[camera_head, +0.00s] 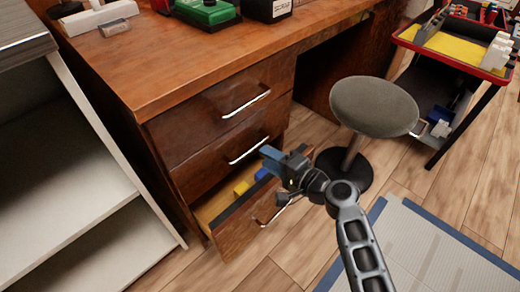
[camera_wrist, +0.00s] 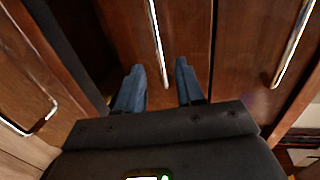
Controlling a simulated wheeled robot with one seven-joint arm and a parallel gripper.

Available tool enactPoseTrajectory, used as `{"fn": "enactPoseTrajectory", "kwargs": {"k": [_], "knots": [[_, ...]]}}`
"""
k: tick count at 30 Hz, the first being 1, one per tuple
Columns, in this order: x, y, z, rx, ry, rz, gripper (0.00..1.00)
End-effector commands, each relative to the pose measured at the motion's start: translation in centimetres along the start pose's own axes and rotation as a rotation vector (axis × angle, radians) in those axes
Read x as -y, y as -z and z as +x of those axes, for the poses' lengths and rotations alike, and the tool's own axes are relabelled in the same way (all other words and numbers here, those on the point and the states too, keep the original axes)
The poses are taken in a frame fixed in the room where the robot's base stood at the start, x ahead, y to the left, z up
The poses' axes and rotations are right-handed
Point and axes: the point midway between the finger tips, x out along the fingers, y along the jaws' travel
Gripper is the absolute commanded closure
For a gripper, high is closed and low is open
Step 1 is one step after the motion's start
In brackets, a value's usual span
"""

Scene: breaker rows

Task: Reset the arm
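My gripper (camera_head: 270,156) is in front of the wooden desk (camera_head: 150,80), above the pulled-out bottom drawer (camera_head: 235,222) and close to the middle drawer's front. In the wrist view its two blue fingers (camera_wrist: 160,80) are spread apart with nothing between them. The silver handle of the middle drawer (camera_wrist: 157,40) lies just beyond the fingertips, apart from them as far as I can see. My arm reaches in from the lower right of the head view, bent at a dark joint.
The open drawer holds blue and yellow items (camera_head: 243,187). A round grey stool (camera_head: 374,105) stands right of the drawers. A red-rimmed cart (camera_head: 440,50) is at the upper right. A white shelf (camera_head: 90,190) stands left. A grey mat (camera_head: 410,250) lies at lower right.

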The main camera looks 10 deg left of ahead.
Motion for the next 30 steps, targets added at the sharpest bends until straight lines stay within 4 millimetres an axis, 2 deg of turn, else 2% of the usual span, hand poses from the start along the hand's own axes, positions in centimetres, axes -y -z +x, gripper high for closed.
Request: {"fn": "enactPoseTrajectory", "kwargs": {"k": [3,6,23,26,30], "knots": [[0.1,0.0,-1.3,0.0,0.0,0.0,0.62],[0.0,0.0,-1.8,0.0,0.0,0.0,0.62],[-0.2,-0.1,-2.0,-0.002,-0.003,-0.002,0.62],[-1.5,-0.7,-2.9,-0.026,-0.023,-0.015,0.62],[-5.2,-2.6,-6.2,-0.107,-0.091,-0.069,0.62]]}}
